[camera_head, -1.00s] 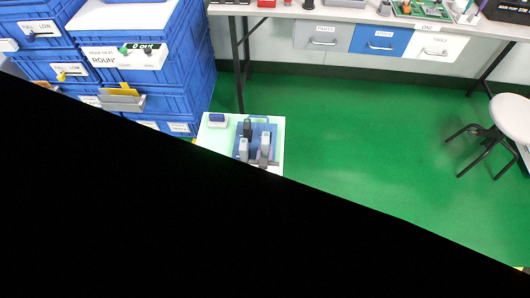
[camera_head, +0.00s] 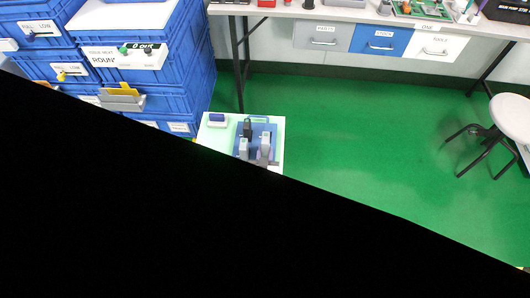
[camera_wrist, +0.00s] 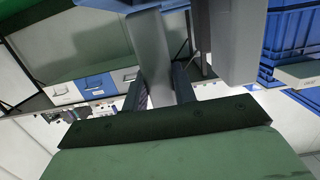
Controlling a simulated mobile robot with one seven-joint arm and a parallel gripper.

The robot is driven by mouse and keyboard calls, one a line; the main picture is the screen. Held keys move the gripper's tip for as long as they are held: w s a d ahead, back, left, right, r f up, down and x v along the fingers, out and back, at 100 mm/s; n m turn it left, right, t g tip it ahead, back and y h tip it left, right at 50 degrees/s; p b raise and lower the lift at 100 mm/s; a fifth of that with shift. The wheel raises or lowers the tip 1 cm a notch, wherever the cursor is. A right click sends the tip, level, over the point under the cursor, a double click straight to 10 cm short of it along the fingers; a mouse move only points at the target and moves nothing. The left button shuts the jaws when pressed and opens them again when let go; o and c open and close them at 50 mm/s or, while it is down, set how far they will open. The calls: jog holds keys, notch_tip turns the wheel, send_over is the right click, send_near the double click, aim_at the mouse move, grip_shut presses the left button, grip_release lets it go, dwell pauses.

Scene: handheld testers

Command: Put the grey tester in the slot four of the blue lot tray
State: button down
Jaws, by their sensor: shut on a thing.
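In the wrist view a grey tester (camera_wrist: 150,50) stands out from between the two dark fingers of my gripper (camera_wrist: 161,80), which is shut on it. A second, larger-looking grey body (camera_wrist: 236,40) is close beside it on the right; it is cut off by the top edge. In the head view the blue lot tray (camera_head: 270,127) holds a dark tester (camera_head: 247,127) at the back and a grey tester (camera_head: 243,146) at the front left. Another grey tester (camera_head: 265,143) is upright at the front right. Slot numbers are not readable, and the tray's front is hidden.
The tray is on a small pale stand (camera_head: 215,140) with a small blue-and-white item (camera_head: 217,120) at its back left. Blue crates (camera_head: 180,75) are stacked to the left. A workbench (camera_head: 290,12) is behind and a stool (camera_head: 510,120) at the right. Green floor between is clear.

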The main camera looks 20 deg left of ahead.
jog(key=shift+f+b, duration=1.7)
jog(key=shift+f, duration=0.2)
jog(key=shift+f, duration=0.15)
jog(key=shift+s+d+f+b, duration=0.15)
jog(key=shift+f+b, duration=0.3)
jog(key=shift+b, duration=0.35)
jog(key=shift+r+p, duration=0.5)
jog(key=shift+p, duration=0.5)
jog(key=shift+w+r, duration=0.2)
jog(key=shift+r, duration=0.15)
